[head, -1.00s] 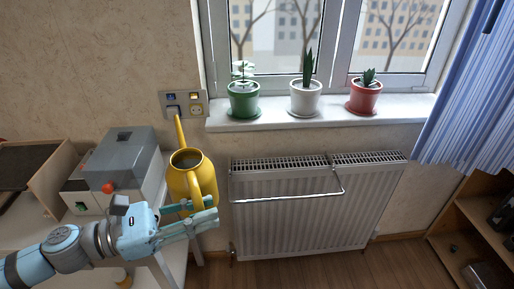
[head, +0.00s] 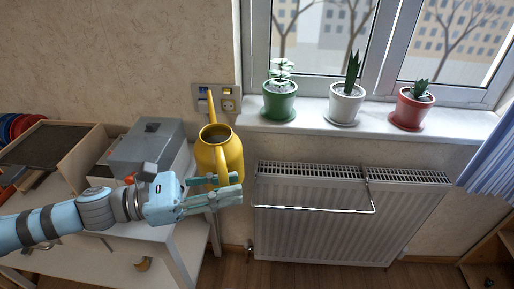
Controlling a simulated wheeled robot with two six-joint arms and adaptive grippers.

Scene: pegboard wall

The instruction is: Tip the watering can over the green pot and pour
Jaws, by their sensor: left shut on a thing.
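A yellow watering can (head: 222,155) is held by my left gripper (head: 228,192), whose fingers are shut on its handle. The can is about upright, its spout pointing up and away toward the wall sockets. The green pot (head: 280,103) with a leafy plant stands on the windowsill, up and right of the can and apart from it. My right gripper is not in view.
A white pot (head: 346,107) and a red pot (head: 409,112) stand on the white windowsill (head: 320,127) right of the green pot. Below it is a radiator (head: 310,225) with a rail. A grey box (head: 148,147) and a wooden tray (head: 92,158) are on the table at left.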

